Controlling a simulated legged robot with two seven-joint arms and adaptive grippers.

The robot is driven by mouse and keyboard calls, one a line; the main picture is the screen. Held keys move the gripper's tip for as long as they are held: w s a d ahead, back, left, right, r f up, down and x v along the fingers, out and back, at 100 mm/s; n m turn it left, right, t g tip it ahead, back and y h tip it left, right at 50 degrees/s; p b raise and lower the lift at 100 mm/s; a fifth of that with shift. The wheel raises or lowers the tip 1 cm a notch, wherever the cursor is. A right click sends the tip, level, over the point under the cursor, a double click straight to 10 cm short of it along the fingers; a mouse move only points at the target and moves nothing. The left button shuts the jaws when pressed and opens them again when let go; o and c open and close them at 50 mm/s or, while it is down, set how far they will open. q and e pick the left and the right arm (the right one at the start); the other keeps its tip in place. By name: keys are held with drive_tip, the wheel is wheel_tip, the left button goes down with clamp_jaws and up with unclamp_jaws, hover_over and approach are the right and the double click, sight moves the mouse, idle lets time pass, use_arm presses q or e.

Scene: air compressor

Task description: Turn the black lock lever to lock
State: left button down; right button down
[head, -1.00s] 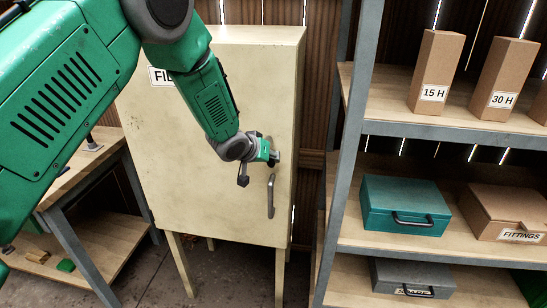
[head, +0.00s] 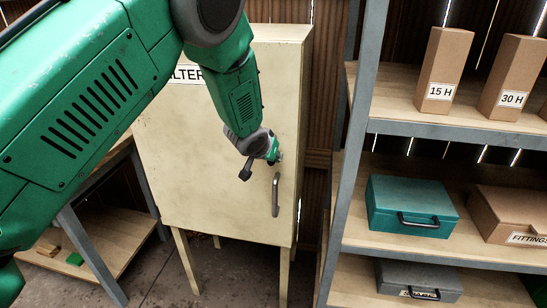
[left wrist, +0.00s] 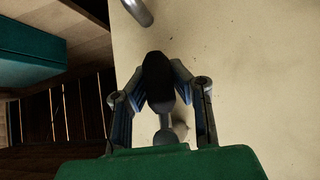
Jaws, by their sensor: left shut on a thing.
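The cream cabinet (head: 215,140) stands on legs with its door facing me. In the left wrist view the black lock lever (left wrist: 158,84) sticks out from the cabinet door on a metal stem. My left gripper (left wrist: 165,75) has its two fingers on either side of the lever and is shut on it. In the head view my left gripper (head: 277,157) is at the door's right edge, just above the grey door handle (head: 276,195), and hides the lever there. My right gripper is not in view.
A grey-framed shelf unit (head: 360,120) stands close on the right, holding boxes, a teal case (head: 410,205) and a grey case (head: 415,280). A wooden bench (head: 100,160) stands on the left. The floor before the cabinet is clear.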

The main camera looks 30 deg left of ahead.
use_arm(q)
drive_tip(key=shift+s+f, duration=0.35)
drive_tip(key=shift+f, duration=0.1)
drive_tip(key=c, duration=1.4)
unclamp_jaws()
drive_tip(key=shift+o, duration=0.2)
drive_tip(key=shift+w+r, duration=0.1)
drive_tip(key=shift+r, duration=0.1)
drive_tip(key=shift+r, duration=0.2)
drive_tip(key=a+v, duration=0.1)
drive_tip(key=v, duration=1)
drive_tip(key=shift+s+d, duration=0.3)
drive_tip(key=shift+d, duration=0.15)
drive_tip(key=shift+r, duration=0.15)
